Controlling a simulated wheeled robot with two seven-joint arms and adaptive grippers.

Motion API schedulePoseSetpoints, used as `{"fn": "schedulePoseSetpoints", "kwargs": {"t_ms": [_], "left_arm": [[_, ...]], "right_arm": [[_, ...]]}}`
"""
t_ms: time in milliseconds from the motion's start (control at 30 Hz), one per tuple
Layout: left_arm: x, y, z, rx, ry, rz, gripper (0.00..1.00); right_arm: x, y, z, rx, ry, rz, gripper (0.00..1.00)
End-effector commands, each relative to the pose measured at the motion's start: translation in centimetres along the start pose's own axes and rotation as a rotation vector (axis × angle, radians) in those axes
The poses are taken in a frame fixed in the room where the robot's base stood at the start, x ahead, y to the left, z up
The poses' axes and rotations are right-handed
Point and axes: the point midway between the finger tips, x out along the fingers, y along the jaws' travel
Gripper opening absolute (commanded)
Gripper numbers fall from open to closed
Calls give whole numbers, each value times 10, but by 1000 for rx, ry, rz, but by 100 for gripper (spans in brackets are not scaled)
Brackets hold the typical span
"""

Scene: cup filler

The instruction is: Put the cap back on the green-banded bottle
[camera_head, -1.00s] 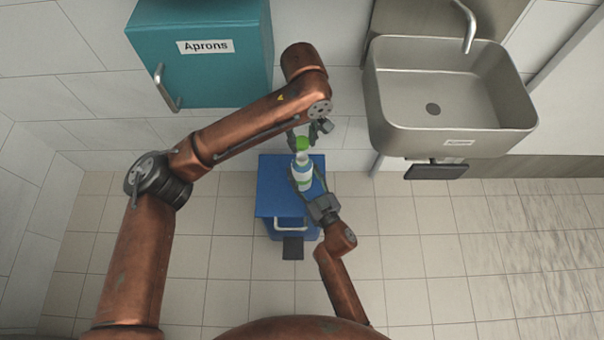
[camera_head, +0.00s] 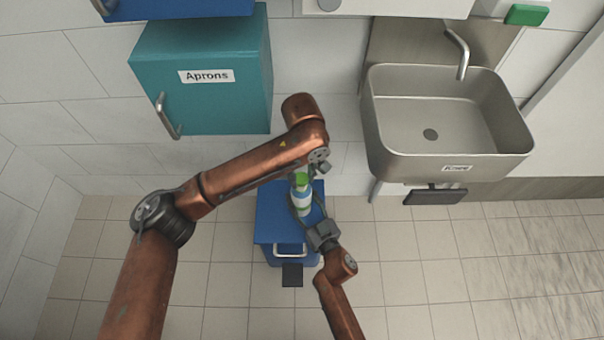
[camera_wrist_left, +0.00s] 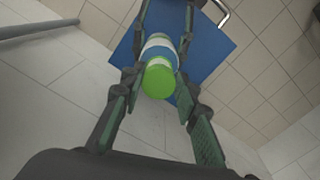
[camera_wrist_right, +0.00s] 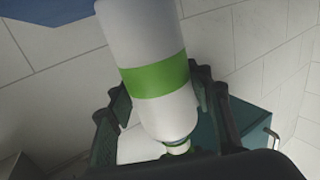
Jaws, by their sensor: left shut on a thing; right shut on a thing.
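The white bottle (camera_head: 304,208) with its green band is upright in the grip of my right gripper (camera_head: 311,213), whose fingers lie along its sides. The right wrist view shows its white body and green band (camera_wrist_right: 155,80) close up, with the narrow neck (camera_wrist_right: 178,147) low in the picture. My left gripper (camera_head: 312,177) is shut on the green cap (camera_head: 300,180), right over the bottle top. In the left wrist view the cap (camera_wrist_left: 158,80) is between the left fingers and covers the neck. I cannot tell whether the cap touches or sits on the neck.
A blue bin (camera_head: 267,222) with a handle and black pedal (camera_head: 292,275) stands below the bottle. The teal aprons cabinet (camera_head: 200,105) hangs behind my left arm. A steel sink (camera_head: 400,150) is at the right. The tiled floor (camera_head: 450,260) at right is clear.

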Motion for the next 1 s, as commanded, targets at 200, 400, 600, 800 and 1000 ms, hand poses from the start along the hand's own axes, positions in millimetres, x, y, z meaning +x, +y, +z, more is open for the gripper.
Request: {"fn": "schedulePoseSetpoints", "kwargs": {"t_ms": [200, 400, 600, 800, 1000], "left_arm": [[0, 0, 0, 0, 0, 0, 22], [3, 0, 0, 0, -1, 0, 22], [14, 0, 0, -1, -1, 1, 22], [18, 0, 0, 0, 0, 1, 22], [17, 0, 0, 0, 0, 1, 22]], "right_arm": [[0, 0, 0, 0, 0, 0, 3], [0, 0, 0, 0, 0, 0, 3], [0, 0, 0, 0, 0, 0, 3], [0, 0, 0, 0, 0, 0, 3], [0, 0, 0, 0, 0, 0, 3]]}}
